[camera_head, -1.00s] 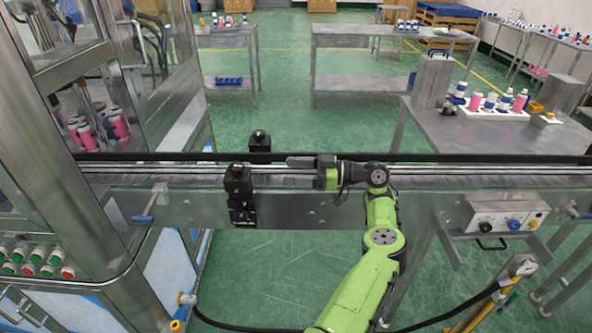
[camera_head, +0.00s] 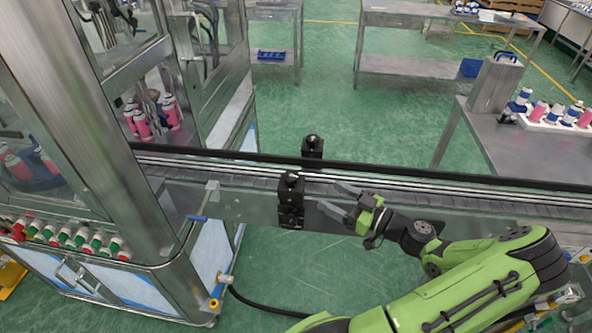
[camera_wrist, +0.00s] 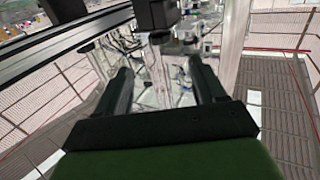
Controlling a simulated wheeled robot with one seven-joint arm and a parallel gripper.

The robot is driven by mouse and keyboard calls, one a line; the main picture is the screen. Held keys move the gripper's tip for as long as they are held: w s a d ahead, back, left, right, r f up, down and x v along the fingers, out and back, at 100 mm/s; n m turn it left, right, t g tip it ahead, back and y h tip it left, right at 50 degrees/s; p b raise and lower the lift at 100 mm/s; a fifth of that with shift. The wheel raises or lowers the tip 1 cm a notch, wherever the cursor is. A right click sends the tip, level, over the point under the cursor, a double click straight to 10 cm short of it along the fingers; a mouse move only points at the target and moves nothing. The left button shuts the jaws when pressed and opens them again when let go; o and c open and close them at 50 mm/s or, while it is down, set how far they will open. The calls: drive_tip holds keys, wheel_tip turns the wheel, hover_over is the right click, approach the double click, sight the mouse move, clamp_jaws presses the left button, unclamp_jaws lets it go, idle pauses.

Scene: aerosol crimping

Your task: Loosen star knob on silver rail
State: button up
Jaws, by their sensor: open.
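A near black clamp block (camera_head: 291,200) is fixed at the front side of the conveyor's silver rail (camera_head: 400,192). A rounded black knob-like top (camera_head: 291,177) sits on it, but its star shape is too small to make out. A second black block (camera_head: 312,147) stands on the far side. My gripper (camera_head: 329,196) is open and empty just right of the near block, with its fingers pointing towards it. In the wrist view, the two dark fingers (camera_wrist: 162,76) are spread, and part of a black block (camera_wrist: 157,12) shows beyond them at the top. Contact is not visible.
A steel machine cabinet (camera_head: 110,110) with push buttons stands at left. A small blue-handled lever (camera_head: 197,218) sits on the conveyor's front, left of the near block. A steel table (camera_head: 500,140) with bottles stands behind at right.

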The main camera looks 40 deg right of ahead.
sight(298, 179)
drive_tip(key=w+a, duration=0.1)
drive_tip(key=w, duration=0.3)
drive_tip(key=w+p, duration=0.1)
drive_tip(key=w, duration=0.4)
drive_tip(key=w+a, duration=0.1)
drive_tip(key=w, duration=0.3)
drive_tip(key=shift+w+a, duration=0.2)
drive_tip(key=shift+a, duration=0.1)
drive_tip(key=shift+c, duration=0.5)
